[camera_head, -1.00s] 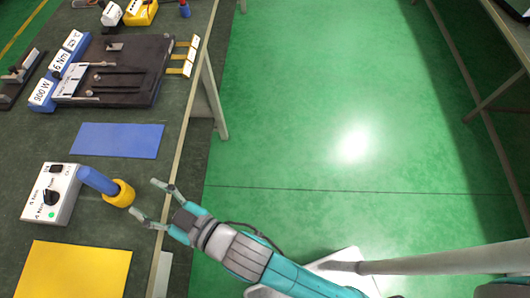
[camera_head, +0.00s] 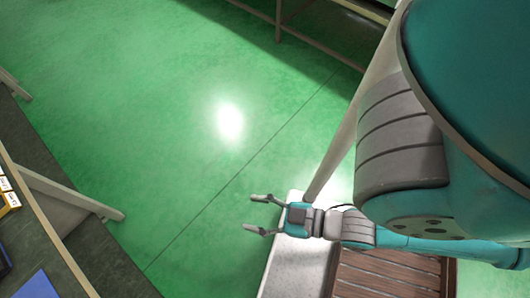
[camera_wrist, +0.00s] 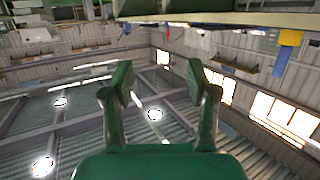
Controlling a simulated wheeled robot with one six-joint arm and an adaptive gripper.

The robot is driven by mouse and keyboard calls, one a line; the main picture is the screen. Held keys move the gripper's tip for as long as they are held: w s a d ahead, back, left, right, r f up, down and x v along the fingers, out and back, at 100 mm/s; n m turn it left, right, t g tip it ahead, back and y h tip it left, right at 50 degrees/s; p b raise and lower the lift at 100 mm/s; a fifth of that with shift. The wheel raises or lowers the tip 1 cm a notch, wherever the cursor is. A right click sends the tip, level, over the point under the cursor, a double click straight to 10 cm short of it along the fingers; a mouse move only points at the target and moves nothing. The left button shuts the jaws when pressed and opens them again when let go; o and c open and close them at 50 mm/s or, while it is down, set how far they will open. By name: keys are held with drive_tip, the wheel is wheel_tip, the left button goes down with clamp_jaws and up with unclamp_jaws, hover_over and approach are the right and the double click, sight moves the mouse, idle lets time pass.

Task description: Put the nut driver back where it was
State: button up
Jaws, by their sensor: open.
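My gripper (camera_head: 253,213) is open and empty in the head view, over the pale base plate's left side and well to the right of the workbench. Its two green fingers also show spread in the wrist view (camera_wrist: 160,85), with nothing between them. I cannot see the nut driver for certain in the head view. In the wrist view, whose picture is upside down, a yellow and blue object (camera_wrist: 289,38) shows at the upper right by the bench; I cannot tell what it is.
The workbench edge (camera_head: 50,235) runs down the lower left of the head view. Yellow tabs (camera_head: 9,198) and a corner of a blue mat (camera_head: 33,286) show there. Open green floor (camera_head: 150,110) lies between the bench and my gripper. Another table frame (camera_head: 300,30) stands at the top.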

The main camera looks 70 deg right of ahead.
drive_tip(key=shift+m+h, duration=0.5)
drive_tip(key=shift+h, duration=0.2)
drive_tip(key=s, duration=0.1)
drive_tip(key=s+d, duration=0.1)
drive_tip(key=s+r, duration=0.1)
drive_tip(key=s, duration=0.1)
drive_tip(key=shift+d, duration=0.3)
idle(0.4)
